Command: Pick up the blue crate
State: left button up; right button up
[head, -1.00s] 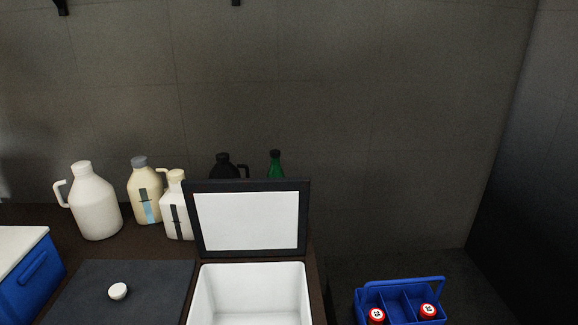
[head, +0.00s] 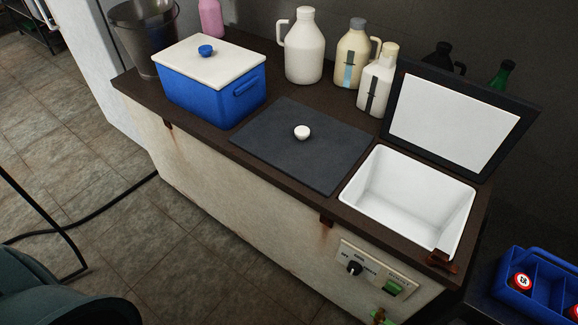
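The blue crate (head: 550,263) is a small open carrier with dividers and a handle bar. It sits at the lower right edge of the head view, on a dark surface beside the tank, and is partly cut off by the frame. Two red-capped items (head: 521,282) stand in its compartments. Neither of my grippers shows in the head view.
A tank counter (head: 220,165) with an open white basin (head: 410,200) and raised lid (head: 452,122) lies left of the crate. A blue cooler with a white lid (head: 212,62), several jugs (head: 304,50) and a metal bucket (head: 143,35) stand on it.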

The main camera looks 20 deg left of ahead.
aim_at(554, 290)
jog(key=u, duration=0.25)
jog(key=z, duration=1.75)
